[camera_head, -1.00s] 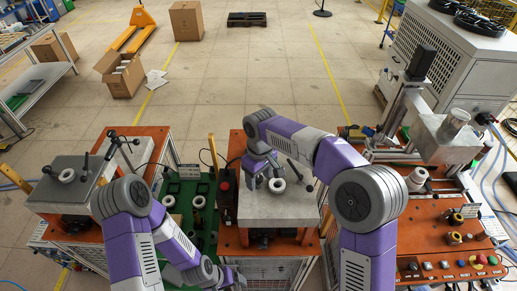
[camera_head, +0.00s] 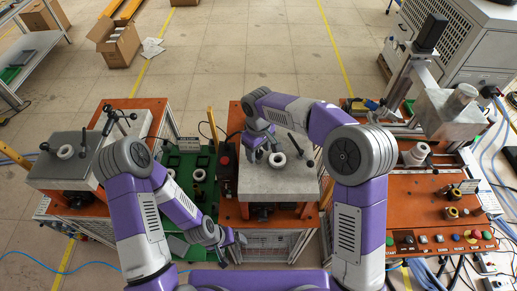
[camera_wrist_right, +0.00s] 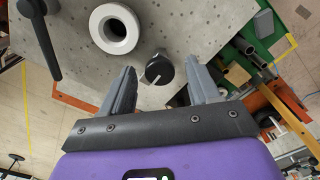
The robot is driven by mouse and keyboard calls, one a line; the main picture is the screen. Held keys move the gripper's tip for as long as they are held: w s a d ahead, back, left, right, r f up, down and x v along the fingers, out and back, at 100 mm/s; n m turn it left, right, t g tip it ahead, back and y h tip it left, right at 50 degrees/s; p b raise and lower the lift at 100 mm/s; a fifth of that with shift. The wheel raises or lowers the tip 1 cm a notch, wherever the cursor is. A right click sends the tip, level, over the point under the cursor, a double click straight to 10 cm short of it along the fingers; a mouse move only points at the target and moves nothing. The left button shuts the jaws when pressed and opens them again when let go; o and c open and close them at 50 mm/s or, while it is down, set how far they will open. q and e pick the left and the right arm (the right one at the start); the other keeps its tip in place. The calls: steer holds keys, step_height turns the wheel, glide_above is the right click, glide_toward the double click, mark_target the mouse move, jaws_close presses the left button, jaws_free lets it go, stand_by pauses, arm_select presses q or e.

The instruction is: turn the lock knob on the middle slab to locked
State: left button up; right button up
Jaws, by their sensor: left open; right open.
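The middle slab (camera_head: 275,183) is a grey plate on an orange stand. The lock knob (camera_wrist_right: 158,69) is small, round and black with a light pointer line. In the right wrist view it lies between the open fingertips of my right gripper (camera_wrist_right: 160,66), with clear gaps on both sides and no visible contact. In the head view my right gripper (camera_head: 262,148) is over the slab's far left part and its arm hides the knob. My left gripper (camera_head: 230,240) is open and low, in front of the green tray and left of the middle stand.
A white ring (camera_head: 277,160), also in the wrist view (camera_wrist_right: 115,29), sits on the slab near the knob. A black lever (camera_head: 308,161) stands to its right. A red-button box (camera_head: 226,165) is left of the slab. The control panel (camera_head: 440,240) is at right.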

steer(key=c, duration=1)
steer(key=shift+c, duration=0.2)
steer(key=shift+m, duration=0.3)
steer(key=m+b, duration=0.1)
steer(key=m, duration=0.2)
steer(key=shift+m, duration=0.3)
steer(key=m, duration=0.4)
steer(key=shift+m+b, duration=0.3)
steer(key=shift+b, duration=0.05)
steer(key=m, duration=0.4)
steer(key=shift+m, duration=2.5)
